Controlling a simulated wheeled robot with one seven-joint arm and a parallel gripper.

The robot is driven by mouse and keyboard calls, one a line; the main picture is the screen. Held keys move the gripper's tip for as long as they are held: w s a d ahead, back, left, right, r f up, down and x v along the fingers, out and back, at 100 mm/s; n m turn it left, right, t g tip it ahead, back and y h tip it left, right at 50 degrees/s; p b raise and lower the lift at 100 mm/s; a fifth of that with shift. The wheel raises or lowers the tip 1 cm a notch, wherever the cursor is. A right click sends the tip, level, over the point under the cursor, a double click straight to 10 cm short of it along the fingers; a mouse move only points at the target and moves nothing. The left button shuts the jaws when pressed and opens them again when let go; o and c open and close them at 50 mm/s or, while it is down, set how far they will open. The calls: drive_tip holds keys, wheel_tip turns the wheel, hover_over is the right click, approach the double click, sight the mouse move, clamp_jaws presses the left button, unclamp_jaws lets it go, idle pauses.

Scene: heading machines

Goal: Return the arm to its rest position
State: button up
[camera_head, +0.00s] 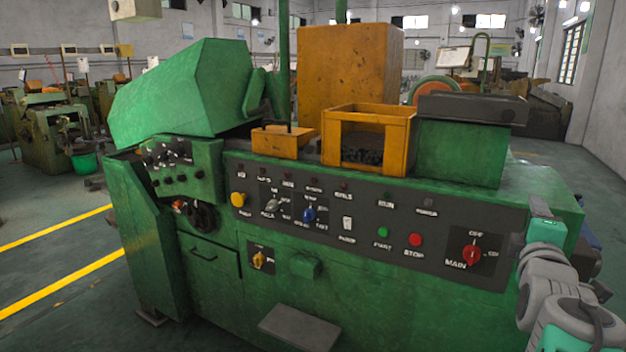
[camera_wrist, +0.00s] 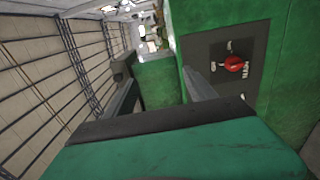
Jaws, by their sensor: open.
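My arm (camera_head: 570,310) is folded at the right edge of the head view, in front of the right end of the green machine (camera_head: 320,285). In the wrist view my gripper (camera_wrist: 160,78) has its two grey fingers spread apart, with nothing between them. The red MAIN switch (camera_head: 471,254) is on the machine's dark panel, left of my arm. It also shows in the wrist view (camera_wrist: 236,64), to the right of the fingers and apart from them. The fingertips are hard to make out in the head view.
The dark control panel (camera_head: 330,220) carries several buttons and knobs, including the red STOP button (camera_head: 415,239). An orange bin (camera_head: 368,120) with dark small parts stands on top of the machine. Open floor with yellow lines (camera_head: 60,284) lies at left.

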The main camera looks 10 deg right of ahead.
drive_tip(key=w+a+f+m+g+y+p, duration=0.1)
drive_tip(key=a+f+m+g+y+p, duration=0.5)
drive_tip(key=a+f, duration=0.9)
drive_tip(key=s+a+f+m+g+y, duration=0.2)
drive_tip(key=s+a+f+g, duration=0.1)
drive_tip(key=s+a, duration=0.3)
drive_tip(key=s+a+f+m+g+y+p, duration=0.1)
drive_tip(key=s+a+f+m+g+y, duration=0.1)
drive_tip(key=s+a, duration=0.5)
drive_tip(key=a+f+m, duration=0.1)
drive_tip(key=a+f, duration=0.1)
drive_tip(key=a, duration=0.1)
drive_tip(key=shift+s+a+f+g, duration=0.2)
drive_tip(key=shift+f+g, duration=0.1)
drive_tip(key=shift+g, duration=0.1)
drive_tip(key=shift+w, duration=0.1)
drive_tip(key=shift+c, duration=0.5)
